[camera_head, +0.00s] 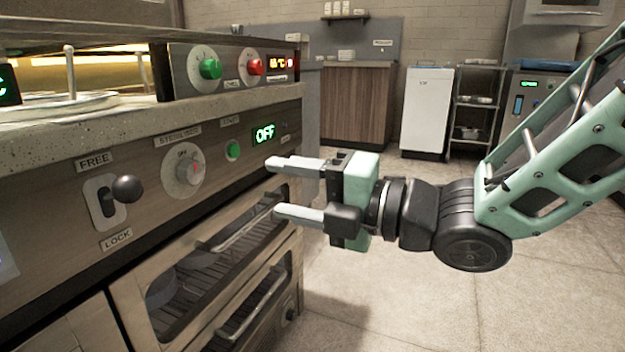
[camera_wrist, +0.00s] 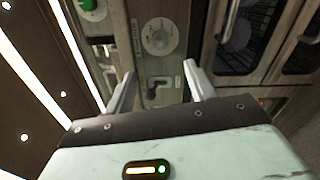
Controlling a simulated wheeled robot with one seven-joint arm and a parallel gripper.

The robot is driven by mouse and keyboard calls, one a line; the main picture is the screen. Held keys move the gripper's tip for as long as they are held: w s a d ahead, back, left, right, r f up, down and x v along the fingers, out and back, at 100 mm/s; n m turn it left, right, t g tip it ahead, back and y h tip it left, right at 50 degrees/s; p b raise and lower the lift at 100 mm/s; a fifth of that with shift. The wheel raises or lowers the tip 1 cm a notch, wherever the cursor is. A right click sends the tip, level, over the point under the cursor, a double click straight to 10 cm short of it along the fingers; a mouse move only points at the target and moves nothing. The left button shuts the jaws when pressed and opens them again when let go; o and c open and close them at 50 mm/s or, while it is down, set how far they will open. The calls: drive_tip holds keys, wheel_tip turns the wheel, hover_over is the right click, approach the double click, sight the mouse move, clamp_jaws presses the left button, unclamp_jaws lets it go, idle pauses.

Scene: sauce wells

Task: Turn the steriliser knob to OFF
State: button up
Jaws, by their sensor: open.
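A black-knobbed lever (camera_head: 127,189) stands between "FREE" and "LOCK" labels. A small green button (camera_head: 233,150) sits right of the steriliser knob. Green (camera_head: 210,68) and red (camera_head: 255,66) knobs are on the upper unit. Glass oven doors (camera_head: 215,270) with bar handles lie below. Floor at right is clear.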

drive_tip(key=shift+v, duration=1.4)
drive_tip(key=d+f+m+h+p, duration=0.6)
drive_tip(key=m+h, duration=0.4)
drive_tip(key=m, duration=0.5)
drive_tip(key=s+d+m+g+h+p, duration=0.3)
drive_tip(key=s+d+m, duration=0.2)
drive_tip(key=s, duration=0.3)
drive_tip(key=s+d+m+g+h+p, duration=0.2)
drive_tip(key=s+d+m+g+h, duration=0.15)
drive_tip(key=s+m, duration=0.35)
wheel_tip(320, 180, up, 38)
drive_tip(key=s+n+p, duration=0.1)
drive_tip(key=p, duration=3.7)
drive_tip(key=shift+d+r, duration=0.25)
drive_tip(key=shift+d, duration=0.1)
drive_tip(key=shift+y, duration=0.25)
